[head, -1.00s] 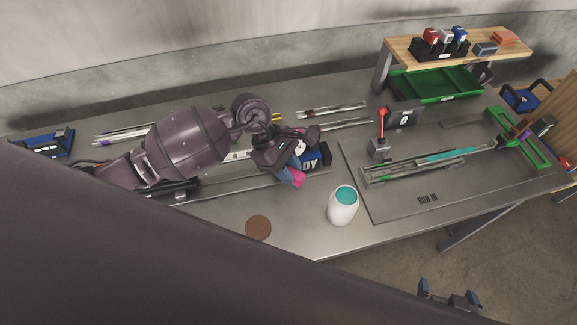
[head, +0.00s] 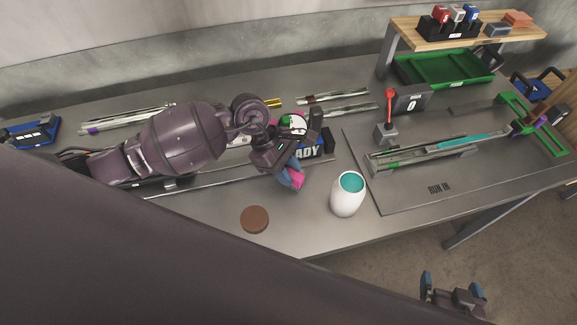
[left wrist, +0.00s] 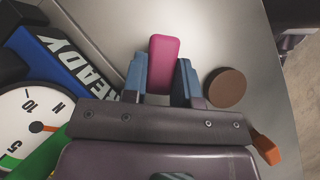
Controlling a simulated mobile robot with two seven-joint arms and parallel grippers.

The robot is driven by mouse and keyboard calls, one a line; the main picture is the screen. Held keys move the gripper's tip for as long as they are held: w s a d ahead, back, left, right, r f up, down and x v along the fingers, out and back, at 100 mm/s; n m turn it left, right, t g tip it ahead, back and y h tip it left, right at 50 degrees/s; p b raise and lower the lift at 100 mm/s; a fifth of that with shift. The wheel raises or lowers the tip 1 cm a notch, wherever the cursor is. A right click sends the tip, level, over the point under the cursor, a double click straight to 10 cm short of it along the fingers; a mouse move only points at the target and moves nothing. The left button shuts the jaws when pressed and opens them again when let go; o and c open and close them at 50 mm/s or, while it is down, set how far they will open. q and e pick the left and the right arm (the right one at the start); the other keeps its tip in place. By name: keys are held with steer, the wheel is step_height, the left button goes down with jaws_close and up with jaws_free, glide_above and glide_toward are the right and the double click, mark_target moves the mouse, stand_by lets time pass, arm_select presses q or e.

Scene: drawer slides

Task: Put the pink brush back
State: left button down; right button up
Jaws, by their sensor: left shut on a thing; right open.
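The pink brush (head: 298,181) is held by my left gripper (head: 290,174), in front of the READY block. In the left wrist view its pink end (left wrist: 164,58) sticks out between the two blue-grey fingers (left wrist: 161,82). The rest of the brush is hidden by the gripper. A white jar (head: 346,200) with teal inside stands to the right of this gripper. A round brown disc (head: 254,219) lies on the bench, front left of the jar. My right gripper (head: 453,288) is open and empty at the bottom right, beyond the bench's front edge.
The READY block (head: 318,147) and a round gauge (left wrist: 28,122) stand close to my left gripper. Slide rails (head: 420,160), a red-knobbed lever (head: 388,115) and a counter box (head: 411,101) are to the right. A green tray (head: 445,70) sits under a wooden shelf (head: 400,36).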

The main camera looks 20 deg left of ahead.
arm_select(q)
steer(key=shift+f, duration=0.45)
arm_select(e)
steer(key=shift+s+f, duration=0.15)
steer(key=shift+f, duration=0.4)
arm_select(q)
steer(key=shift+r, duration=0.1)
arm_select(e)
steer(key=shift+s, duration=0.1)
arm_select(q)
steer(key=shift+f+b, duration=0.2)
steer(key=shift+b, duration=0.1)
arm_select(e)
steer(key=shift+s+d+f, duration=0.15)
steer(key=shift+s+f, duration=0.3)
steer(key=shift+f, duration=0.1)
arm_select(q)
steer(key=shift+f, duration=0.15)
arm_select(e)
steer(key=shift+f, duration=0.15)
arm_select(q)
steer(key=shift+f+b, duration=0.35)
arm_select(e)
steer(key=shift+w, duration=0.4)
